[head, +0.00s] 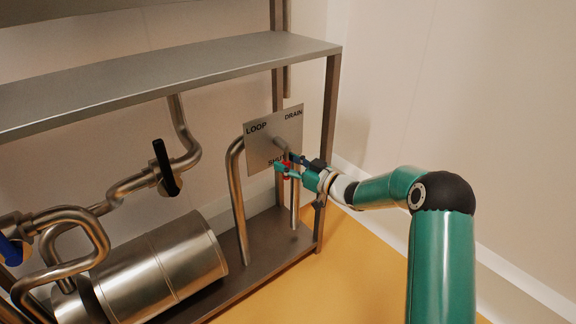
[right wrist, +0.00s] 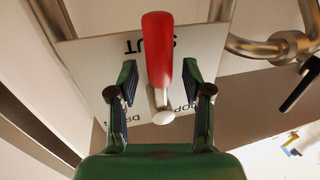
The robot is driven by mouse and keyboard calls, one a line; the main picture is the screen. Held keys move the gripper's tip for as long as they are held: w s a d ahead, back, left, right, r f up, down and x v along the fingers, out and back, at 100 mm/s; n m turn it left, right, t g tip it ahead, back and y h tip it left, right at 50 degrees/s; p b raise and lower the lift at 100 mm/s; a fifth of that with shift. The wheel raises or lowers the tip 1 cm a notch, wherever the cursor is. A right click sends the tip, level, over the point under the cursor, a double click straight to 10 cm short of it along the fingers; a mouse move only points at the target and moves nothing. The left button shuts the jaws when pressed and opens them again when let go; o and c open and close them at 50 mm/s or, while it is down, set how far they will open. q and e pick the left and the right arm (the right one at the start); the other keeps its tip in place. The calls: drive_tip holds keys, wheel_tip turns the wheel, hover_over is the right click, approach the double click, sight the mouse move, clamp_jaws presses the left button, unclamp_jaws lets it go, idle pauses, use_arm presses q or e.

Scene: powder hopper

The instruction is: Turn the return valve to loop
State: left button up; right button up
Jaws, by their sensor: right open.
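The return valve's square plate (head: 260,150) hangs under the shelf, lettered LOOP at upper left, DRAIN at upper right and SHUT at the bottom. Its red handle (right wrist: 158,48) points to SHUT; in the head view the red (head: 286,167) is partly hidden by my gripper. My right gripper (head: 291,163) is at the handle, in front of the plate's lower edge. In the right wrist view its open fingers (right wrist: 159,82) stand either side of the handle, with visible gaps. That view shows the plate (right wrist: 90,62) upside down. My left gripper is not in view.
A steel shelf (head: 170,75) runs above the plate. Bent pipes (head: 237,190) flank it. A black-handled valve (head: 167,167) and a blue handle (head: 10,250) sit to the left. A steel drum (head: 160,265) lies below. The yellow floor (head: 340,270) is clear at right.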

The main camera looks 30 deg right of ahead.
drive_tip(key=shift+w+a, duration=0.15)
drive_tip(key=shift+w, duration=0.25)
clamp_jaws()
drive_tip(key=shift+d+r, duration=0.1)
drive_tip(key=shift+d, duration=0.1)
drive_tip(key=shift+a, duration=0.15)
